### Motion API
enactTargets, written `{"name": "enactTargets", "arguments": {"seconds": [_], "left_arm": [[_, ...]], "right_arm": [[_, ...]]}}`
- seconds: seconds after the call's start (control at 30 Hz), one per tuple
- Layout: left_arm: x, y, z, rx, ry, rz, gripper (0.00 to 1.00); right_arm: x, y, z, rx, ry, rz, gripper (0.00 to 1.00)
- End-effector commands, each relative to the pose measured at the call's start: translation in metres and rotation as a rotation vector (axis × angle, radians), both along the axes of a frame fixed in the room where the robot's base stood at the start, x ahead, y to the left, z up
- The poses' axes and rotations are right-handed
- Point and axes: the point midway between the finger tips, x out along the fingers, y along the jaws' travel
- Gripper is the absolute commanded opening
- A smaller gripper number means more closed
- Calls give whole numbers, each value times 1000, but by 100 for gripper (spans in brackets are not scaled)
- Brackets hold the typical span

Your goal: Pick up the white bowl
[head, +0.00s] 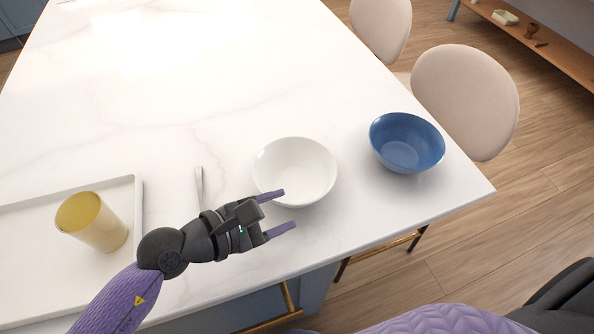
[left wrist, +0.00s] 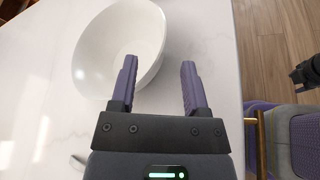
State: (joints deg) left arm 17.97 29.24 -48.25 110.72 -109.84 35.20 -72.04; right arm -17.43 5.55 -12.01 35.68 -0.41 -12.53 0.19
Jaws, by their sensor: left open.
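The white bowl (head: 295,168) stands upright and empty on the white marble table, near its front edge. My left gripper (head: 284,211) is open and empty at the bowl's near side, its fingers pointing right. In the head view one finger overlaps the bowl's near rim. In the left wrist view the bowl (left wrist: 112,42) is at the upper left. There, the left finger of the gripper (left wrist: 158,75) overlaps the bowl's rim and the right finger is over bare table. I cannot tell whether it touches the bowl. My right gripper is not in the head view.
A blue bowl (head: 406,143) stands right of the white bowl. A pale tray (head: 138,190) with a yellow cup (head: 92,222) on it is at the left. A metal utensil (head: 199,188) lies between. Beige chairs (head: 466,98) stand along the right edge. The table behind is clear.

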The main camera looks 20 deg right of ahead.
Motion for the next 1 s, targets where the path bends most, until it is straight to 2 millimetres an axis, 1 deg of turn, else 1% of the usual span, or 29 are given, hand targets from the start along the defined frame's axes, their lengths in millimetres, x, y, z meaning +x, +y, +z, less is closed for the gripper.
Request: {"name": "enactTargets", "arguments": {"seconds": [0.1, 0.23, 0.33, 0.5, 0.57, 0.6, 0.67, 0.7, 0.77, 0.8, 1.0], "left_arm": [[5, -24, -6, -4, 2, -2, 60], [11, -44, -14, -2, 1, -1, 60], [12, -49, -16, 1, 1, -2, 60], [12, -49, -16, 2, 1, -1, 60], [12, -49, -16, 2, 1, -1, 47], [12, -49, -16, 2, 1, -1, 38], [12, -49, -16, 2, 1, -1, 26], [12, -49, -16, 2, 1, -1, 17], [12, -49, -16, 2, 1, -1, 4], [12, -49, -16, 2, 1, -1, 0], [12, -49, -16, 2, 1, -1, 0]], "right_arm": [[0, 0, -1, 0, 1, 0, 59], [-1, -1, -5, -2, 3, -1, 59], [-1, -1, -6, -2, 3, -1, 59], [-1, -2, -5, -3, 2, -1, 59], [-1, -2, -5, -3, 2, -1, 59], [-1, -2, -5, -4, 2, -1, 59], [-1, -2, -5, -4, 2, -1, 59], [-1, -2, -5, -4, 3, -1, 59], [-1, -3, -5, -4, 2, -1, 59], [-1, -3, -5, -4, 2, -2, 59], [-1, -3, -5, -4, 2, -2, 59]]}}
